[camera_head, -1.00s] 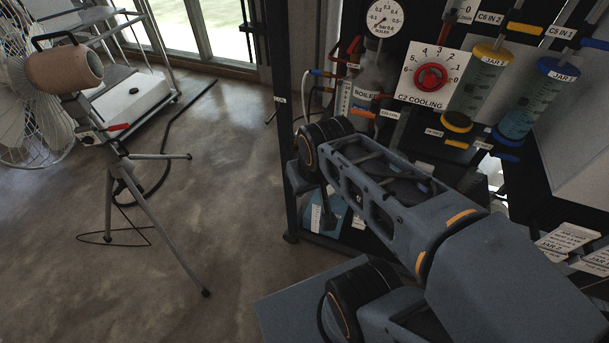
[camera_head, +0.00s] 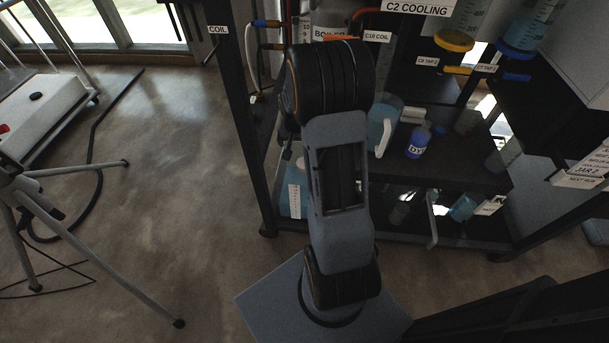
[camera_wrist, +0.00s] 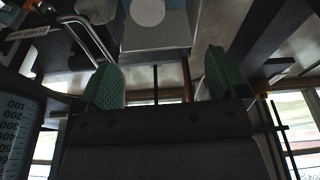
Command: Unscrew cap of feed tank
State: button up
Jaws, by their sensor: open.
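No label reading feed tank is legible, so I cannot tell for sure which thing it is. In the wrist view, a pale grey box (camera_wrist: 155,38) with a white round disc (camera_wrist: 148,11) on its face shows beyond the fingers, cut by the top edge. I cannot tell whether the disc is a cap. My gripper (camera_wrist: 160,85) is open, its two green-padded fingers wide apart with nothing between them. In the head view my arm hides the gripper. A white low box (camera_head: 50,118) with a small black round part (camera_head: 36,96) stands at far left.
The dark rack holds a clear jug (camera_head: 382,125), a blue DYE bottle (camera_head: 418,140) and yellow- and blue-ended cylinders above. A tripod (camera_head: 75,200) and dark hose (camera_head: 95,140) stand on the left floor. Open floor lies between tripod and rack. A graduated cylinder (camera_wrist: 18,125) is close at wrist-view left.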

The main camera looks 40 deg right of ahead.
jog(key=shift+m, duration=0.5)
jog(key=d+f, duration=0.1)
jog(key=f, duration=0.1)
jog(key=d+f+b, duration=0.1)
jog(key=f, duration=0.2)
jog(key=d+f+b, duration=0.1)
jog(key=f, duration=0.1)
jog(key=shift+w+f, duration=0.1)
jog(key=shift+f, duration=0.05)
jog(key=shift+b+x, duration=3.3)
jog(key=shift+x, duration=1.3)
